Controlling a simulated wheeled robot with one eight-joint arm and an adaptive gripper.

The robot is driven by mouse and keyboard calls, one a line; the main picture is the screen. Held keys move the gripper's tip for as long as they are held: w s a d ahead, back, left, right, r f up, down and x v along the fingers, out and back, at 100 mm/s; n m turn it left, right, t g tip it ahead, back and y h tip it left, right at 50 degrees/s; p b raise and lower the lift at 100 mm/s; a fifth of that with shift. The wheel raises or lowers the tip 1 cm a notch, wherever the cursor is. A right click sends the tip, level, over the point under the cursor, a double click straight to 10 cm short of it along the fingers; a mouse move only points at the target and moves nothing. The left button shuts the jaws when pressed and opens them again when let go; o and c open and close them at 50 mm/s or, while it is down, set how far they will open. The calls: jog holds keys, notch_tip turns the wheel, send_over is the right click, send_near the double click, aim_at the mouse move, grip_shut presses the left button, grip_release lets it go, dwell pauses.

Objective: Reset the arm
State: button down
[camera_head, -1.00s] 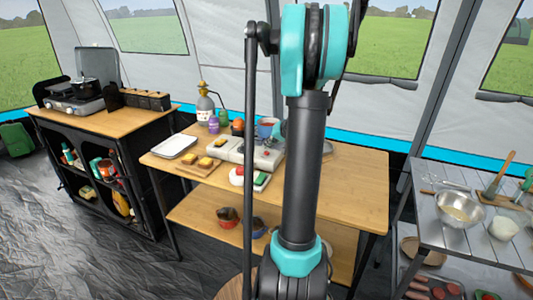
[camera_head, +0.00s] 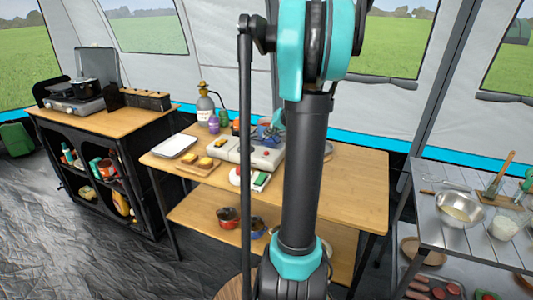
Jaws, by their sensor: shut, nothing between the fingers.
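My arm rises through the middle of the head view, with a black upright link and teal joints. Its upper joint runs off the top of the picture. A small teal part shows just left of the upright link, above the middle table (camera_head: 355,185). My gripper cannot be made out; it is hidden behind the arm or out of the picture.
The middle table holds a white tray (camera_head: 175,146), a board with bread (camera_head: 196,167), a stove (camera_head: 229,152), and a gas bottle (camera_head: 205,109). A dark blue item (camera_head: 268,134) sits by the stove. A metal table with a bowl (camera_head: 458,210) stands right, a black cabinet (camera_head: 142,190) left.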

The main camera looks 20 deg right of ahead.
dwell(0.5)
jog(key=s+a+f, duration=0.1)
jog(key=s+a, duration=0.2)
jog(key=a, duration=0.1)
jog(key=s+a+f+n+g, duration=0.1)
jog(key=s+a+f, duration=0.1)
jog(key=s+a, duration=0.2)
jog(key=s+a+f+n+g, duration=0.1)
jog(key=s+a, duration=0.3)
jog(key=shift+s+a+f+h, duration=0.15)
jog(key=shift+a+f+h, duration=0.05)
jog(key=shift+f+h, duration=0.15)
jog(key=s+a+f+n, duration=0.1)
jog(key=s+a+f, duration=0.1)
jog(key=s, duration=0.4)
jog(key=s+a+f+n+g+h, duration=0.1)
jog(key=s+f, duration=0.2)
jog(key=s, duration=0.4)
jog(key=s+a+f+g+h, duration=0.1)
jog(key=s+a+f, duration=0.1)
jog(key=s, duration=0.4)
jog(key=shift+s+a+f+n, duration=0.2)
jog(key=shift+a+f+n, duration=0.2)
jog(key=shift+f, duration=0.4)
jog(key=shift+h, duration=0.25)
